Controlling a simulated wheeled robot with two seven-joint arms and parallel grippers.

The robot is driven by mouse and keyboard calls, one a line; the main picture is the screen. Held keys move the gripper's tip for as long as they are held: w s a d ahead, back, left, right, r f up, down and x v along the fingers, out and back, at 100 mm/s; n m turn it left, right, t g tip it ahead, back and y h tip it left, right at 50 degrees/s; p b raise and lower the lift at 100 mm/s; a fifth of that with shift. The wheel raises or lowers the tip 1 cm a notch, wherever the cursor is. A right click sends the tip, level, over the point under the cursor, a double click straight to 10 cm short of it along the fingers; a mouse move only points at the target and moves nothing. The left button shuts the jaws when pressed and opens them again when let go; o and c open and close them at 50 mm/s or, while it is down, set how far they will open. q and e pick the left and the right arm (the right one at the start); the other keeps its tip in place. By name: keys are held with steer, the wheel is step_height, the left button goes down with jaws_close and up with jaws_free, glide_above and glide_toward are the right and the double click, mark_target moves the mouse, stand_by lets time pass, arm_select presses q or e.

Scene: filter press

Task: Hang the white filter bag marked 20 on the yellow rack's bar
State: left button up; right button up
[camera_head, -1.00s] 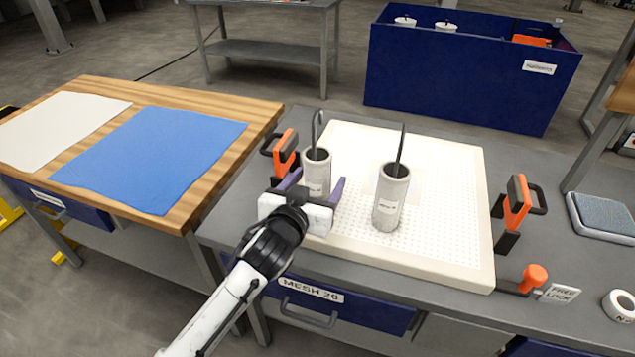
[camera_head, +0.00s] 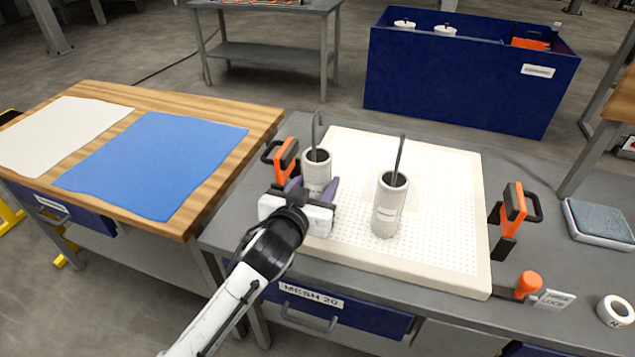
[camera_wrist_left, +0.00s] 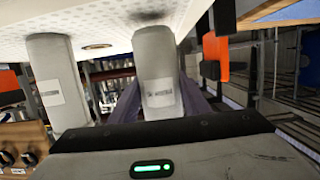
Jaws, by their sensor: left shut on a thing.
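A white cylindrical filter bag (camera_head: 316,168) with a dark hook at its top stands upright at the left of the perforated cream plate (camera_head: 448,262). My left gripper (camera_head: 314,192) is shut on this bag, low on its body. In the left wrist view the held bag (camera_wrist_left: 155,60) sits between the purple fingers; its small label is too blurred to read. A second, similar bag (camera_head: 388,212) with a hook stands upright to the right, apart from the gripper; it also shows in the left wrist view (camera_wrist_left: 55,75). My right gripper is not in view. A yellow frame piece (camera_head: 10,222) shows at the left edge; no bar is visible.
Orange clamps stand left (camera_head: 286,157) and right (camera_head: 514,205) of the plate. A wooden-topped table (camera_head: 200,195) with blue and white cloths is at left. A blue bin (camera_head: 460,90) stands behind. A tape roll (camera_head: 615,310) lies at right.

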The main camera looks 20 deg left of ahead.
mark_target(313, 178)
arm_select(q)
steer(key=shift+r, duration=1.55)
